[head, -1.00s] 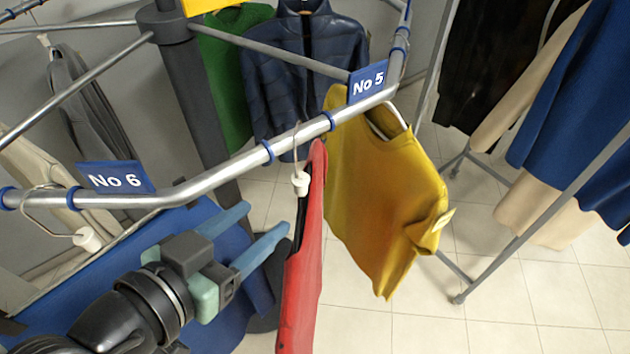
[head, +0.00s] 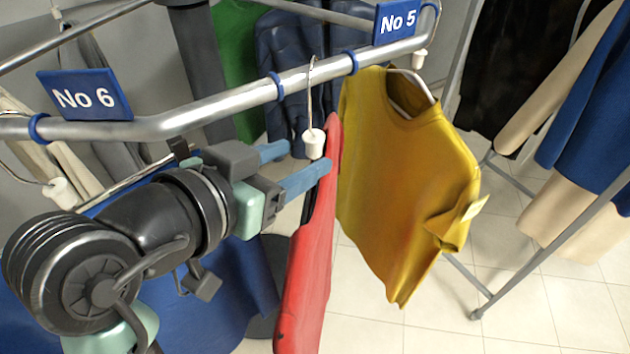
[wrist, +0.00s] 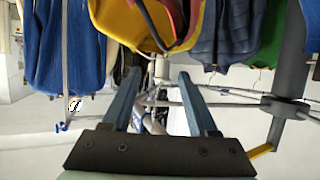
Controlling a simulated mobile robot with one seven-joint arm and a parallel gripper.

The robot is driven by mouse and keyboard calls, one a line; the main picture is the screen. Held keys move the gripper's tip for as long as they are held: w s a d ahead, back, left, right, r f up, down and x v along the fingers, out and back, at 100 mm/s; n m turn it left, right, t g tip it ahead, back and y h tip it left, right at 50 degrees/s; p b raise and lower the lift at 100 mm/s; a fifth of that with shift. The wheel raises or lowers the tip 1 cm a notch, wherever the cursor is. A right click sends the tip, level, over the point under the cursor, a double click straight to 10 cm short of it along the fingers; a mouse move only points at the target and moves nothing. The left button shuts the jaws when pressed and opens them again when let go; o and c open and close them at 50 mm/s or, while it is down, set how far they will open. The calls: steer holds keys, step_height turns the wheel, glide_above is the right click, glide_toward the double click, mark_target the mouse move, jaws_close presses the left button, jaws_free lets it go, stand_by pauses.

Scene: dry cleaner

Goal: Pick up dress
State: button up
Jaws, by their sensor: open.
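A red garment (head: 308,240), which I take to be the dress, hangs nearly edge-on from a hanger with a white knob (head: 314,143) on the rail. My gripper (head: 304,160) is open, with its two blue fingers level with the hanger's knob and the garment's top. The near finger overlaps the red edge in the head view; whether it touches cannot be told. In the wrist view my gripper (wrist: 160,80) shows its fingers spread, with nothing clearly clamped between them.
The metal rail (head: 210,108) with signs No 6 (head: 85,95) and No 5 (head: 398,20) runs just above my gripper. A yellow shirt (head: 400,180) hangs close right of the red garment. A further rack (head: 560,225) stands at right. Tiled floor is free below.

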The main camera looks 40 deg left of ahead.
mark_target(309, 152)
steer(key=shift+p+x, duration=1)
steer(key=shift+x, duration=1.75)
steer(key=shift+s+a+f, duration=0.1)
steer(key=shift+a+f, duration=0.05)
steer(key=shift+f, duration=0.05)
steer(key=shift+c, duration=0.2)
jaws_close()
steer(key=shift+r, duration=0.1)
